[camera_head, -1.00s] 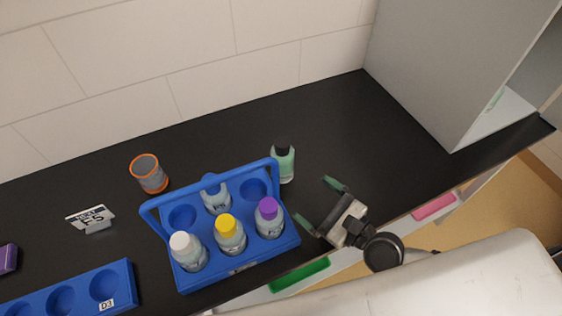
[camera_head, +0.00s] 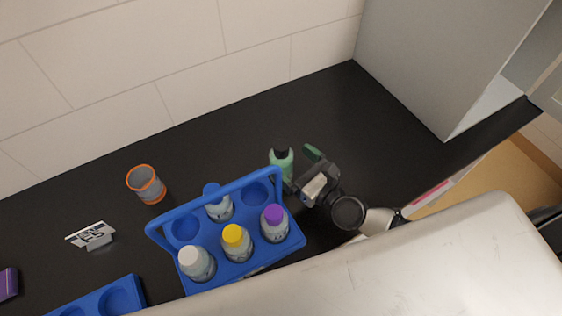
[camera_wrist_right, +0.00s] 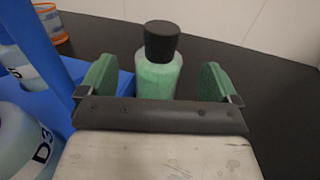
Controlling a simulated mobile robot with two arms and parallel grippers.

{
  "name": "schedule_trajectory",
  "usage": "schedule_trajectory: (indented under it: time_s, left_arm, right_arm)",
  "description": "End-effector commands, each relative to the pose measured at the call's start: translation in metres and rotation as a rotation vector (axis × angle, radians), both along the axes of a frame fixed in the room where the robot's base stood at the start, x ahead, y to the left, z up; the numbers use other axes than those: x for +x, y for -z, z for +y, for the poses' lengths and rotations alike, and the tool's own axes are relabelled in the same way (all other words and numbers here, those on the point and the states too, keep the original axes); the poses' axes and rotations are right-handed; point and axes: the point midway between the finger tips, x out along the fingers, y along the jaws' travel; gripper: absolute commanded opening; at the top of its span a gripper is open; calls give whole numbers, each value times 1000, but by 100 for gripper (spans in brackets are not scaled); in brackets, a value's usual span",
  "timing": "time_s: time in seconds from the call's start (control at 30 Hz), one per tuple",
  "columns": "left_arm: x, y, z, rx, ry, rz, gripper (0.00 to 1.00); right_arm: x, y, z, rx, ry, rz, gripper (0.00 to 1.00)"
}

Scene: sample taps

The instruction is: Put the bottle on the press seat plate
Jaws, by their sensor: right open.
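A green bottle with a black cap (camera_head: 283,163) stands upright on the black counter, just behind the right end of the blue carrier. My right gripper (camera_head: 299,170) is open close in front of it. In the right wrist view the same bottle (camera_wrist_right: 158,78) stands between the two green-padded fingers, with gaps on both sides; its lower part is hidden by the gripper body. Other bottles sit in the carrier: white-capped (camera_head: 197,264), yellow-capped (camera_head: 236,242), purple-capped (camera_head: 274,222) and blue-capped (camera_head: 217,204). I cannot make out a press seat plate. My left gripper is not in view.
The blue carrier (camera_head: 228,272) with its raised handle stands close to my right gripper's left side. An orange-rimmed cup (camera_head: 147,184), a label stand (camera_head: 91,236) and a blue rack (camera_head: 88,303) are further left. A grey cabinet (camera_head: 425,60) stands right; counter before it is clear.

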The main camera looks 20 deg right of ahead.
Motion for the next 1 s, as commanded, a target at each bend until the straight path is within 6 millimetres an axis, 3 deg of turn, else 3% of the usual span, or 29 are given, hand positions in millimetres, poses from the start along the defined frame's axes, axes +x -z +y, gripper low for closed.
schedule_trajectory:
  time_s: [0.13, 0.3, 0.57, 1.0]
  left_arm:
    - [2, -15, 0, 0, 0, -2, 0]
    - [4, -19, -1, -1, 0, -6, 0]
    - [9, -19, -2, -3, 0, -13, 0]
    - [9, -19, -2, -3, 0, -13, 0]
  right_arm:
    - [21, -6, 11, 0, 0, -3, 92]
    - [39, -2, 20, 0, -1, -1, 92]
    - [42, 0, 21, 0, -2, 0, 92]
    - [42, 0, 21, -1, -1, 0, 28]
